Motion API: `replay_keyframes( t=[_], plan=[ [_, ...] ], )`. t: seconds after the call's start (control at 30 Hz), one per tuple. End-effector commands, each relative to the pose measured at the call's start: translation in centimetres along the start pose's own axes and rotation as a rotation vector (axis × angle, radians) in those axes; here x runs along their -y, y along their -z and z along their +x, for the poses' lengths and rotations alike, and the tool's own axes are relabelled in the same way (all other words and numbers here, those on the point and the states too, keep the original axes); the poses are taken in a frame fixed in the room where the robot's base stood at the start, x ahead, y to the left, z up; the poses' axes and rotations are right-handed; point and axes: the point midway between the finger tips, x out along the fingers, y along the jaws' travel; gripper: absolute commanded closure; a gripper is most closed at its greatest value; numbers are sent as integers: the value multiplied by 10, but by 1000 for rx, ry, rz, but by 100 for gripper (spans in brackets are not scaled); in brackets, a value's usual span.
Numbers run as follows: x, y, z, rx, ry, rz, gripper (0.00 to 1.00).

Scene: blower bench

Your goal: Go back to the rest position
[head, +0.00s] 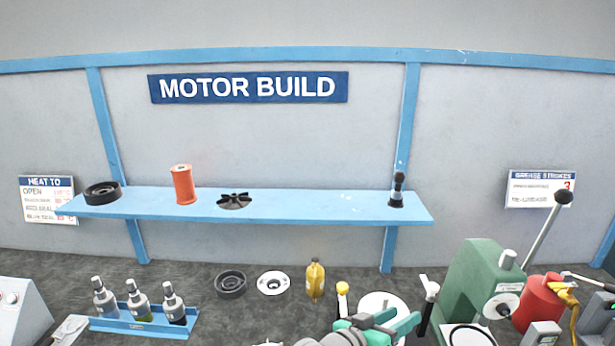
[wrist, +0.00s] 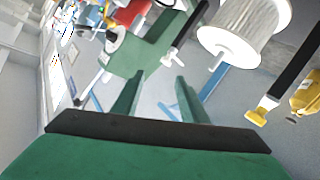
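My gripper (head: 385,328) shows at the bottom edge of the head view, right of centre, in front of a white spool (head: 382,303). In the wrist view my gripper (wrist: 155,90) has two green fingers standing apart. Nothing is held between them. The white spool (wrist: 245,30) shows beyond the fingers at upper right, apart from them. A green press-like machine (wrist: 140,50) shows beyond the fingers at upper left. The rest position itself is not marked in either view.
The green machine (head: 482,280) and a red canister (head: 535,300) stand right of my gripper. A yellow bottle (head: 315,280), a white disc (head: 273,284) and a black ring (head: 230,284) lie left. A blue rack (head: 140,328) holds several bottles. A blue shelf (head: 300,208) runs behind.

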Motion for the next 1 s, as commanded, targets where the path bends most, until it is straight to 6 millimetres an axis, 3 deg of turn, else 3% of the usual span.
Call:
replay_keyframes(
  t=[0.27, 0.47, 0.77, 1.0],
  plan=[
    [-4, -9, 1, -243, 32, -138, 60],
    [5, -33, -10, -376, 106, -226, 60],
    [22, -97, -44, -504, 279, -318, 60],
    [29, -164, -87, -538, 449, -336, 60]
  ],
)
